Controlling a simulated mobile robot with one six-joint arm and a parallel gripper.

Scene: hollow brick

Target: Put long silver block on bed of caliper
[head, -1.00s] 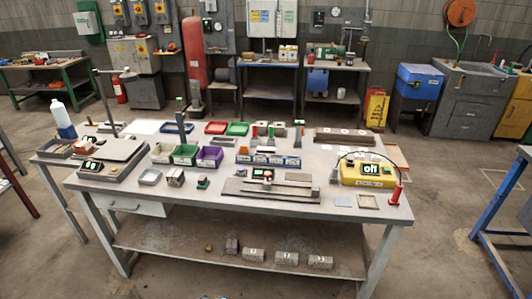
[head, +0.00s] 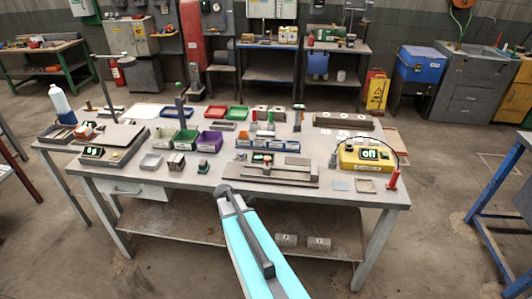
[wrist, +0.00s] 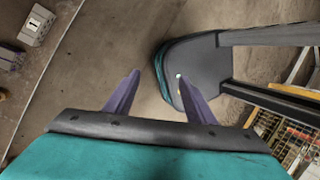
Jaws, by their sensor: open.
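I cannot tell for sure which piece is the long silver block; a grey bar (head: 297,161) lies just behind the caliper, and small grey blocks (head: 176,162) stand on the left front. My gripper shows in the wrist view (wrist: 157,85) with two purple fingers apart and nothing between them. It points at the concrete floor. In the head view my arm rises in front of the bench and hides part of the lower shelf.
The lower shelf holds numbered grey blocks (head: 318,243); one marked 1 shows in the wrist view (wrist: 34,26). Coloured bins (head: 187,141) stand behind the small blocks.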

